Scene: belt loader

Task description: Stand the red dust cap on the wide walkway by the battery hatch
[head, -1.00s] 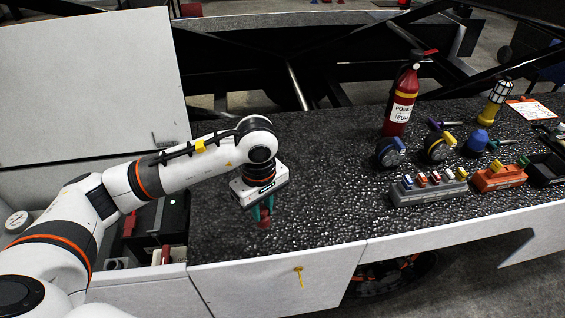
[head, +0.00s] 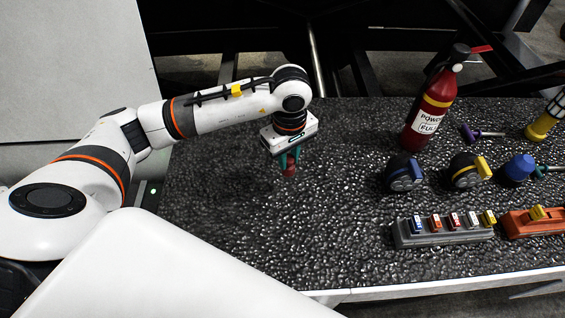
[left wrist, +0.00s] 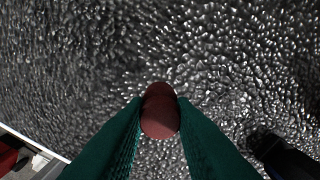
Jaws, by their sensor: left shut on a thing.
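My left gripper (head: 290,158) is over the dark, bumpy walkway (head: 230,220) in the head view. Its green fingers are shut on the small red dust cap (head: 289,170). In the left wrist view the cap (left wrist: 160,112) sits between the two fingertips, with the walkway behind it. I cannot tell whether the cap touches the surface. The battery hatch area is largely hidden behind my left arm in the head view. A red item (left wrist: 9,158) shows at the lower left of the left wrist view. My right gripper is not in view.
A fire extinguisher (head: 430,105) stands to the right on the walkway. The walkway around my gripper is clear.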

